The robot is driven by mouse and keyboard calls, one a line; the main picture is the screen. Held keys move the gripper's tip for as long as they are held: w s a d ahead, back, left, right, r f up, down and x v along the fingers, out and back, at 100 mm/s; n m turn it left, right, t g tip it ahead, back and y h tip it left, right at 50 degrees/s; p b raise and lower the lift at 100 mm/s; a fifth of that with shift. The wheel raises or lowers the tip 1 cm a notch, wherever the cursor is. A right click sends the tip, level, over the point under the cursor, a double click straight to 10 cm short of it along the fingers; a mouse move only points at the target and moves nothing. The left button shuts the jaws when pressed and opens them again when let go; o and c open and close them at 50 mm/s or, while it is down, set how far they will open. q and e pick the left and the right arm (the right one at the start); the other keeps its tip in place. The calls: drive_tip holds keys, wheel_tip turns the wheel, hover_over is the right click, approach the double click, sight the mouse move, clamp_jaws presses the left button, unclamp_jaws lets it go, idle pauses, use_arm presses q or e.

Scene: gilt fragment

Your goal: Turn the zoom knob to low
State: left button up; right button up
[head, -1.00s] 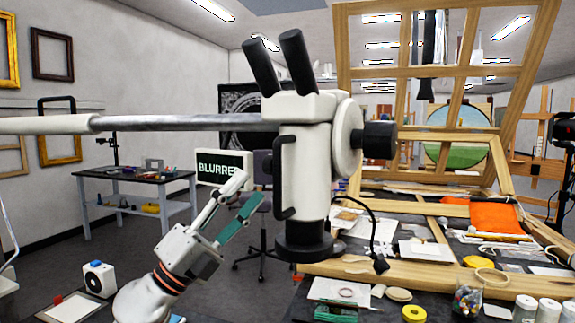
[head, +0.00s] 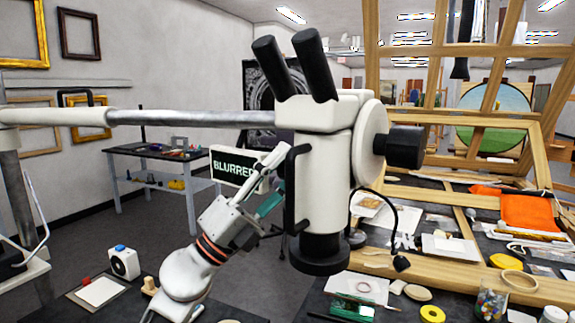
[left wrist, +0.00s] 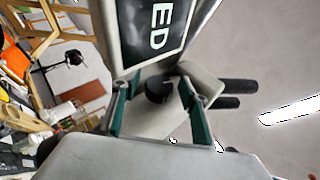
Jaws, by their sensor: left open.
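The white microscope (head: 325,150) with black eyepieces hangs from a horizontal boom. A sign reading BLURRED (head: 232,167) is on its left; part of it also shows in the left wrist view (left wrist: 158,28). My left gripper (head: 273,182) is open at the microscope's left side. In the left wrist view, a small black knob (left wrist: 159,90) lies between the open green-padded fingers (left wrist: 162,86). Contact with it cannot be told. The head view hides this knob. A larger black knob (head: 405,147) sticks out on the right. I cannot read any zoom setting. My right gripper is not in view.
The metal boom (head: 190,118) crosses from the left at microscope height. A black handle (head: 291,190) runs down the microscope's left side. A wooden frame (head: 455,270) and a cluttered worktable lie below and right. Open floor shows at the left.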

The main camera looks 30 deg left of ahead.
use_arm(q)
drive_tip(key=c, duration=1.1)
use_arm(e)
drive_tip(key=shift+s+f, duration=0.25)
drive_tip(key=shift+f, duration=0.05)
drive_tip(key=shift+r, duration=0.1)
